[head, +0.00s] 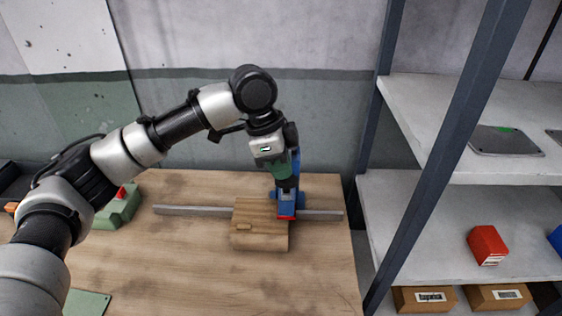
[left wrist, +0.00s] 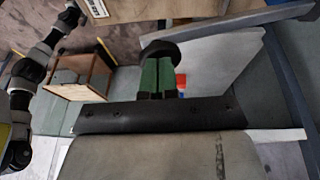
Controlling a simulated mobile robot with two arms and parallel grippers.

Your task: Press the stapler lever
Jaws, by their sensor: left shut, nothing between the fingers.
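The blue stapler (head: 287,207) with a red base edge stands on the wooden table, at the right side of a wooden block. Its upright blue rear part (head: 296,161) shows behind my gripper. My left gripper (head: 287,186) points down over the stapler, its fingers shut and empty. The fingers cover part of the stapler, and I cannot tell whether they touch the lever. In the left wrist view the shut green fingers (left wrist: 158,68) show, with a small red and blue patch (left wrist: 181,84) beside them. My right gripper is not in view.
A wooden block (head: 258,238) and a long grey bar (head: 190,210) lie on the table (head: 180,265). A green and red device (head: 118,210) stands at the left. Shelving with an upright post (head: 440,165) stands at the right. The front of the table is mostly clear.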

